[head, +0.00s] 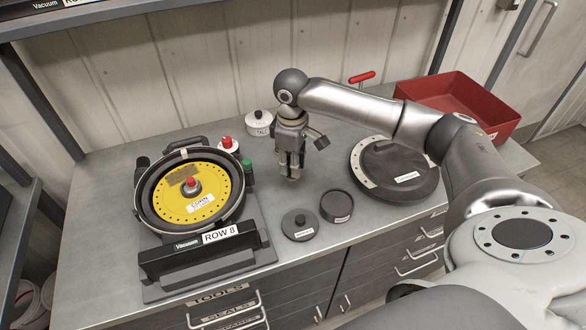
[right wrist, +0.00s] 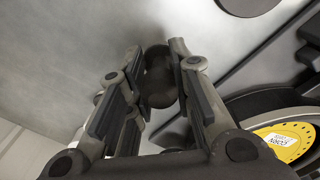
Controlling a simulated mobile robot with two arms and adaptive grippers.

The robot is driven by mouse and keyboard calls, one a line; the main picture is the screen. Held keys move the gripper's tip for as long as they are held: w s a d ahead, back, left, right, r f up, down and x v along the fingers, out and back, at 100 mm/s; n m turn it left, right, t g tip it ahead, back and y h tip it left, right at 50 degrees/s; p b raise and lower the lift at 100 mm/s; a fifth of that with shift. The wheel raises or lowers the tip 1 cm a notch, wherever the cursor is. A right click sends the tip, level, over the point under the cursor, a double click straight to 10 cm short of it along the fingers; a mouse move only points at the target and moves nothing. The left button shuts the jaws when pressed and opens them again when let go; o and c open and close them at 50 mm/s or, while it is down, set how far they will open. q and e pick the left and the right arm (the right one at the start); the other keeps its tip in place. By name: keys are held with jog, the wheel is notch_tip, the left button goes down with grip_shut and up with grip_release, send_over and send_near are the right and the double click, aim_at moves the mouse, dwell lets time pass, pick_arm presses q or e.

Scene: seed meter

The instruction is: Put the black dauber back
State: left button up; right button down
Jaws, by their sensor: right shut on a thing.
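My right gripper (head: 290,172) points down above the bench, between the seed meter and the black round cover. In the right wrist view, its fingers (right wrist: 157,82) are shut on a small dark thing with rounded ends, which looks like the black dauber (right wrist: 158,76). In the head view the fingers mostly hide it. A dark open cup (head: 336,206) stands in front and to the right of the gripper. A dark round lid (head: 300,226) with a knob and pale label lies beside the cup. My left gripper is not in view.
The seed meter's yellow disc (head: 188,193) sits in its black housing at left, with a red-topped thing (head: 228,145) and green-topped thing (head: 248,163) beside it. A white lidded pot (head: 259,123) stands behind. The black cover (head: 398,169) and red bin (head: 465,95) are right.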

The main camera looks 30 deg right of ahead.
jog(key=shift+w+d+f, duration=0.15)
jog(key=shift+f, duration=0.2)
notch_tip(320, 180, down, 2)
jog(key=shift+d+f+p, duration=0.1)
jog(key=shift+p, duration=0.55)
jog(key=shift+f, duration=0.45)
jog(key=shift+f, duration=0.1)
jog(key=c, duration=1.3)
grip_release()
jog(key=shift+r, duration=0.45)
notch_tip(320, 180, up, 11)
jog(key=shift+r+b, duration=0.2)
jog(key=shift+b, duration=1.05)
